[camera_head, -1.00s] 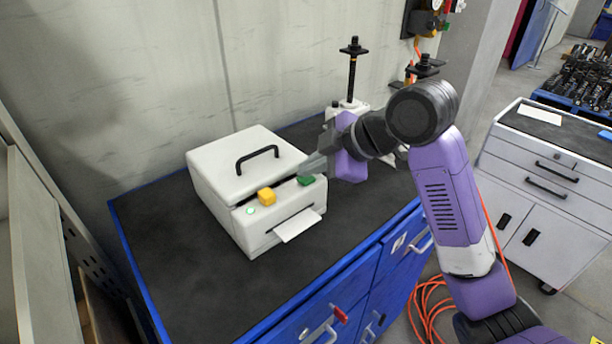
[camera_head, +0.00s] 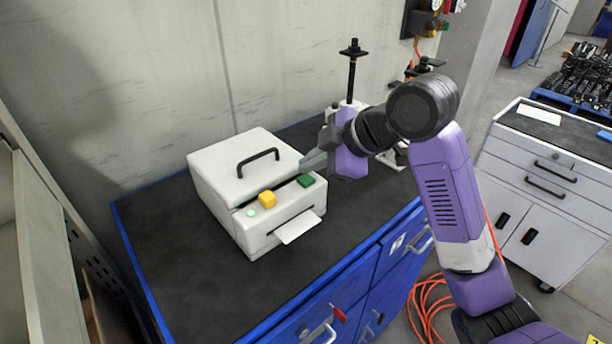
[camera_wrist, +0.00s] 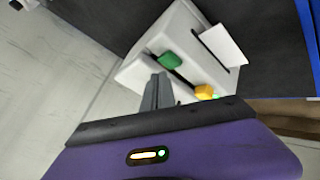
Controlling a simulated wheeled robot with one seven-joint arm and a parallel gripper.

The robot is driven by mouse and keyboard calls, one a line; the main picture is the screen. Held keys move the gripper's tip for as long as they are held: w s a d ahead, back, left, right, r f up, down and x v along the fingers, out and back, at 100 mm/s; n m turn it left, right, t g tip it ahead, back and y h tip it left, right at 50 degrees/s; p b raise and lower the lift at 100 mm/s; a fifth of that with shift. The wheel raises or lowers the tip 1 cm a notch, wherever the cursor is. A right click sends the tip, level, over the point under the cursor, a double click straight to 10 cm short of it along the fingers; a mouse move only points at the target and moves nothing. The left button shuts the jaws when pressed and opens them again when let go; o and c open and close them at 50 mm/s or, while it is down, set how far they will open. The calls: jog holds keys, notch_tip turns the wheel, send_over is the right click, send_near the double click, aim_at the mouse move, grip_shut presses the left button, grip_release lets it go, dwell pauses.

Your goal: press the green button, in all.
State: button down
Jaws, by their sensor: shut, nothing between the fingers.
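The green button (camera_head: 306,181) is on the front right of the white box-shaped machine (camera_head: 222,178), beside a yellow button (camera_head: 267,198). It also shows in the wrist view (camera_wrist: 171,60). My gripper (camera_head: 312,162) is shut and empty, its fingertips just behind and above the green button, close to the machine's right edge. In the wrist view the shut fingers (camera_wrist: 157,88) end a little short of the green button, with a gap between them. A small light-green round indicator (camera_head: 251,212) is left of the yellow button.
The machine stands on a dark worktop (camera_head: 190,287) with blue edges. A sheet of paper (camera_head: 297,227) sticks out of its front slot. A screw jack (camera_head: 352,80) stands behind my gripper near the wall. The worktop in front of the machine is clear.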

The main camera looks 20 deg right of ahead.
aim_at(311, 181)
notch_tip(311, 181, up, 5)
jog(key=p, duration=0.4)
dwell(0.9)
